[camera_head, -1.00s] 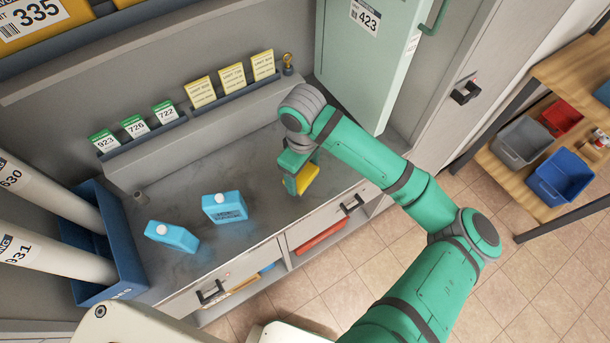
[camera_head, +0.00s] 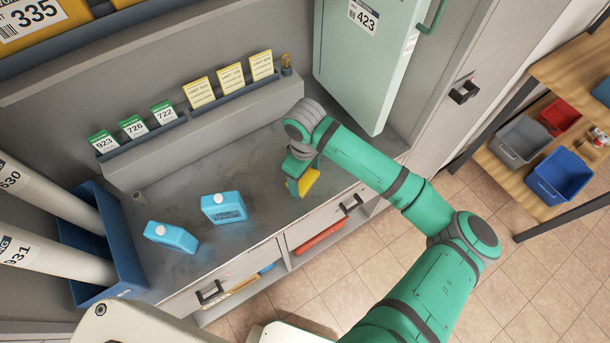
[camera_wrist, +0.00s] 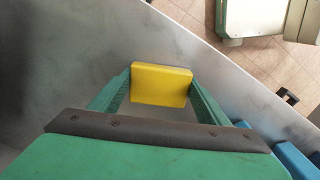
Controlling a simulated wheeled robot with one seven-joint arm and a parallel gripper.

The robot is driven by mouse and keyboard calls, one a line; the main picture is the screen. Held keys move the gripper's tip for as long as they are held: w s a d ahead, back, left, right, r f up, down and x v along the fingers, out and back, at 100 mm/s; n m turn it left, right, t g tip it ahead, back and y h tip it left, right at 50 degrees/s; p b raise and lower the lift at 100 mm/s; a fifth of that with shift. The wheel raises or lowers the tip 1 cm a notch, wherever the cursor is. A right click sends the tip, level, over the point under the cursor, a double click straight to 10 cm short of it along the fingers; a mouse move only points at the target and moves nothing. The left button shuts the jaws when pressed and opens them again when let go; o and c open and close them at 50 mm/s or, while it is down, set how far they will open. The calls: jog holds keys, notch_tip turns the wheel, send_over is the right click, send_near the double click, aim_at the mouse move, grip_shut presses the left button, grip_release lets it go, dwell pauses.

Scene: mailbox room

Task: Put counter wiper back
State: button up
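The counter wiper is a yellow block (camera_head: 308,182); it also shows in the wrist view (camera_wrist: 161,85). My gripper (camera_head: 297,180) is over the right part of the grey counter (camera_head: 262,170), near its front edge. In the wrist view its two green fingers (camera_wrist: 160,88) are at the two sides of the yellow block, shut on it. Whether the block touches the counter is hard to tell.
A blue bin (camera_head: 128,245) with rolled tubes is at the far left. A card ledge (camera_head: 200,125) runs along the back. A pale green cabinet door (camera_head: 365,60) hangs behind my arm.

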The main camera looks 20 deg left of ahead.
jog(key=o, duration=0.4)
jog(key=shift+a, duration=0.15)
jog(key=shift+s+a, duration=0.2)
jog(key=shift+a, duration=0.15)
notch_tip(320, 180, up, 12)
jog(key=shift+d+r, duration=0.15)
jog(key=shift+r, duration=0.05)
